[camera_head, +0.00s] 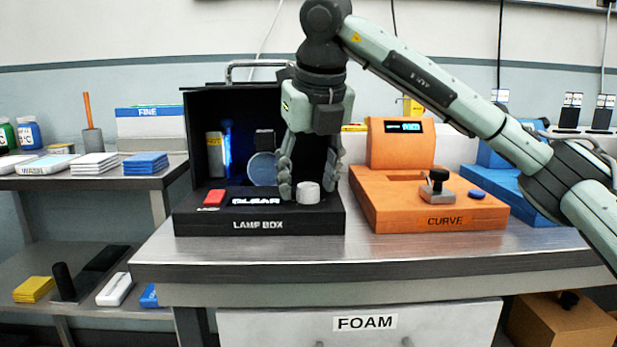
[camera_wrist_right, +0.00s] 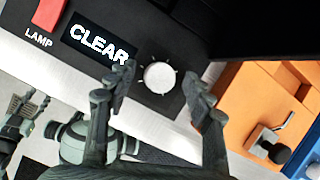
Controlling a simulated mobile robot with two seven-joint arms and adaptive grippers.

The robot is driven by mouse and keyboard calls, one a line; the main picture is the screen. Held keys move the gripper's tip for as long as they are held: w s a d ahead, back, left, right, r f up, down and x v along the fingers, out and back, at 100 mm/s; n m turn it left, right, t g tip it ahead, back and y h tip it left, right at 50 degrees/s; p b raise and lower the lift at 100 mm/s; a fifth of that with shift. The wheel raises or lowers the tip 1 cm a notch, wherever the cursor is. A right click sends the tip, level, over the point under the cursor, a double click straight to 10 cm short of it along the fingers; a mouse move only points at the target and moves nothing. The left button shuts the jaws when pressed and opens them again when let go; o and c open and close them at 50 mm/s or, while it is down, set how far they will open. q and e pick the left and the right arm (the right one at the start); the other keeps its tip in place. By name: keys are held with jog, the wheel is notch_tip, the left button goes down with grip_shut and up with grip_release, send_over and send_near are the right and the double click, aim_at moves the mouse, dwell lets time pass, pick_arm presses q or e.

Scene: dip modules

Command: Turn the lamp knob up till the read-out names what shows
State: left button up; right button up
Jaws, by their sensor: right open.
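The black lamp box (camera_head: 258,226) stands at the left of the bench. Its read-out (camera_head: 252,199) shows CLEAR in white, also in the right wrist view (camera_wrist_right: 98,43). A red lamp switch (camera_head: 214,197) sits left of it. A blue light glows (camera_head: 228,150) inside the box, and a pale blue disc (camera_head: 262,168) stands beside it. The round white knob (camera_head: 307,194) is on the box's front right, also in the wrist view (camera_wrist_right: 158,77). My right gripper (camera_head: 309,183) is open, its fingers on either side of the knob with gaps.
An orange CURVE unit (camera_head: 385,212) with a lit display stands right of the lamp box, a blue unit (camera_head: 540,205) beyond it. A side shelf (camera_head: 100,183) at left holds cards and bottles. The bench's front strip (camera_head: 300,255) is clear.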

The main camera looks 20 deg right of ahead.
jog(key=shift+r, duration=0.1)
jog(key=v, duration=1.2)
